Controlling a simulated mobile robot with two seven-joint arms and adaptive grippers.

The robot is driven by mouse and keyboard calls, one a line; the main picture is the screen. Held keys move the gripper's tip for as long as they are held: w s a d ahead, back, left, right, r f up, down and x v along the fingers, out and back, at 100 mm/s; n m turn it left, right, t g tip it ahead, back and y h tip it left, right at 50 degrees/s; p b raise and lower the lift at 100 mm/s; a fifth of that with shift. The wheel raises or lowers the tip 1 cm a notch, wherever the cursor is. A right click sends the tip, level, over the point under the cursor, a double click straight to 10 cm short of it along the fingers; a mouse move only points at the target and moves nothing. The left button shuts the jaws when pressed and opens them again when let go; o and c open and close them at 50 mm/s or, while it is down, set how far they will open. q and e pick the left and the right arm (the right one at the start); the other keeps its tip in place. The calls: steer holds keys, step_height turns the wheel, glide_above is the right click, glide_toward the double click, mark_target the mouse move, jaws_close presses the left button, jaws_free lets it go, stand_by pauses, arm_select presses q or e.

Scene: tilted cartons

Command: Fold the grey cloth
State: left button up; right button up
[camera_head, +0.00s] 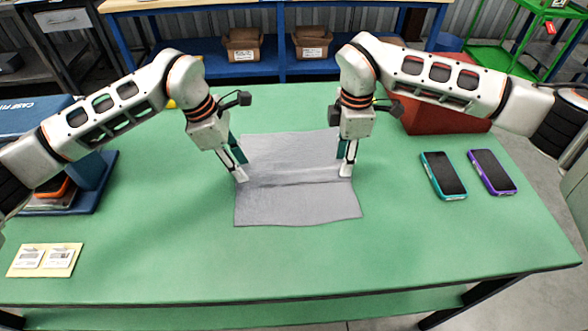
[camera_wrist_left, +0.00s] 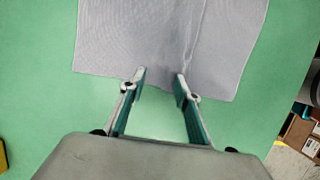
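The grey cloth (camera_head: 295,205) lies spread on the green table, with a ridge or crease running across its middle. My left gripper (camera_head: 240,171) points down at the cloth's left edge, near the end of the crease. In the left wrist view its two fingers (camera_wrist_left: 160,78) stand apart, with the edge of the cloth (camera_wrist_left: 140,35) between and beyond their tips. My right gripper (camera_head: 346,170) points down at the cloth's right edge, at the other end of the crease. Its fingers are seen edge-on, so their gap and any grip on the cloth cannot be made out.
Two phones, one teal-cased (camera_head: 443,176) and one purple-cased (camera_head: 492,172), lie to the right. A red box (camera_head: 440,118) stands behind my right arm. A blue holder (camera_head: 92,185) and a yellow card (camera_head: 45,260) are at left. The table (camera_head: 300,265) is clear in front of the cloth.

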arm_select(q)
steer(key=shift+f, duration=0.3)
arm_select(e)
steer(key=shift+f, duration=0.3)
steer(key=shift+f, duration=0.15)
steer(key=shift+f, duration=0.1)
arm_select(q)
steer(key=shift+f, duration=0.1)
steer(key=c, duration=0.9)
arm_select(e)
steer(key=shift+f, duration=0.15)
steer(key=c, duration=0.9)
arm_select(q)
jaws_close()
arm_select(e)
jaws_close()
